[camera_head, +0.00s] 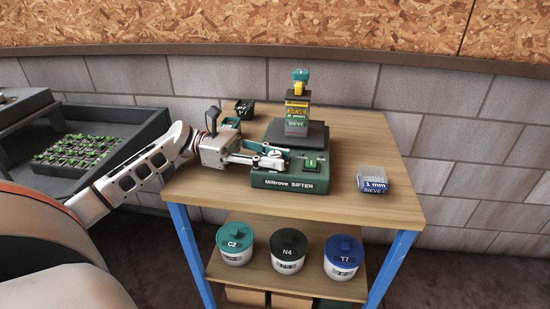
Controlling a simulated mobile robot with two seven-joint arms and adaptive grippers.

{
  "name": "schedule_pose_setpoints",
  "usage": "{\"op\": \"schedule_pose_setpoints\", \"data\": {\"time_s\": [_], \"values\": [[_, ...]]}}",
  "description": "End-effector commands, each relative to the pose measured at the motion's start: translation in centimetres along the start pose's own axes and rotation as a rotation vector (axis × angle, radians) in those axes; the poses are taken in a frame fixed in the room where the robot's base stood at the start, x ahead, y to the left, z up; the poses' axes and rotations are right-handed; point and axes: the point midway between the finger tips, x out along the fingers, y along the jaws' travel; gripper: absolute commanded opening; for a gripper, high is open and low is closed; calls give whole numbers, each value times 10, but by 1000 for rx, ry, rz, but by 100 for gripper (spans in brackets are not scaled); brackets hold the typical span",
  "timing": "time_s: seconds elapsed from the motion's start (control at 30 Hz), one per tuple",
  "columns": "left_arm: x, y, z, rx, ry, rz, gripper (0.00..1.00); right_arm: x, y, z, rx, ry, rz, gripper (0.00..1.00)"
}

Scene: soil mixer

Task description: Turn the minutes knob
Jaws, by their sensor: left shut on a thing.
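The green sifter (290,183), lettered "Miltrove SIFTER", stands on the wooden table. A small green panel with a light switch (312,164) shows at the right of its front top. My left gripper (277,157) reaches in from the left, over the left part of the sifter's front top. Its fingers are shut on a small part there, which appears to be the minutes knob; the fingers mostly hide it, so its setting cannot be read. My right gripper is not in view.
A sieve stack (297,116) with a green-topped container (300,80) rises from the sifter. A "1 mm" sieve box (372,180) sits at the right on the table (400,210). Lidded tubs (289,249) stand on the shelf below. A seedling tray (72,151) is at left.

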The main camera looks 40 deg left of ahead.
Motion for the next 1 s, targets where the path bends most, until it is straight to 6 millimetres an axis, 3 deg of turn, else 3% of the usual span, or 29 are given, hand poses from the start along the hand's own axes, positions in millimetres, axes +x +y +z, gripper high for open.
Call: {"op": "schedule_pose_setpoints", "data": {"time_s": [0.7, 0.73, 0.77, 1.0], "values": [[1, 0, 0, 0, -1, -64, 0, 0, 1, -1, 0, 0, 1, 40], [1, 0, 0, 0, -2, -64, 29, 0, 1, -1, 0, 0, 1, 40], [1, 0, 0, 0, -2, -64, 36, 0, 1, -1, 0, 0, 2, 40], [1, 0, 0, 0, -1, -63, 38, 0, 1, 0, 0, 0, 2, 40]]}}
